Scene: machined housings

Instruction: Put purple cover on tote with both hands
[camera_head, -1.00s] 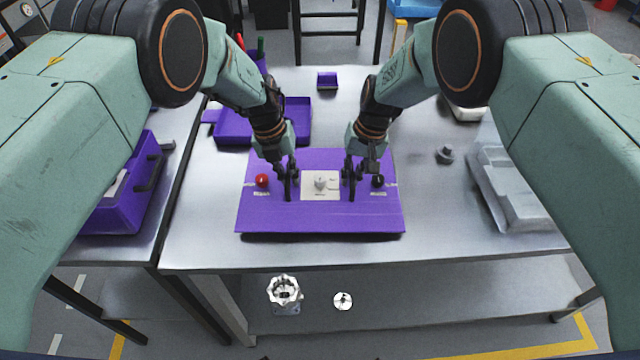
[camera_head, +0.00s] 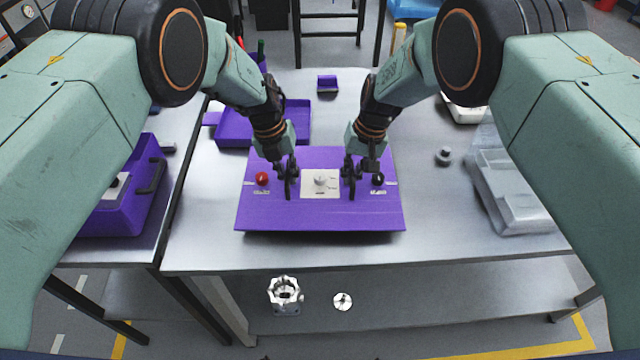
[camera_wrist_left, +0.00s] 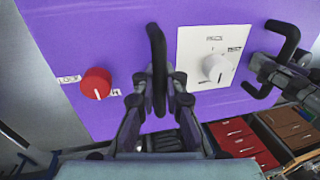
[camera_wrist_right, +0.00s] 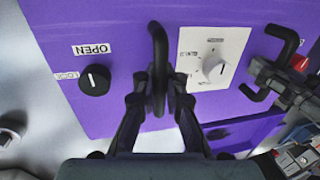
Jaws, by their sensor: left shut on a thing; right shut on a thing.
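The purple cover (camera_head: 320,217) is a flat panel with a red knob (camera_head: 262,179), a black knob (camera_head: 379,179) and a white plate with a white dial (camera_head: 320,181) between two black handles. My left gripper (camera_head: 289,182) is shut on the left black handle (camera_wrist_left: 157,60). My right gripper (camera_head: 350,182) is shut on the right black handle (camera_wrist_right: 157,60). The cover's front edge shows a shadow on the table below it. An open purple tray-like box (camera_head: 233,128) stands behind the cover at the left; I cannot tell if it is the tote.
A small purple bin (camera_head: 327,84) stands at the back. A purple case (camera_head: 125,205) is on the left table.

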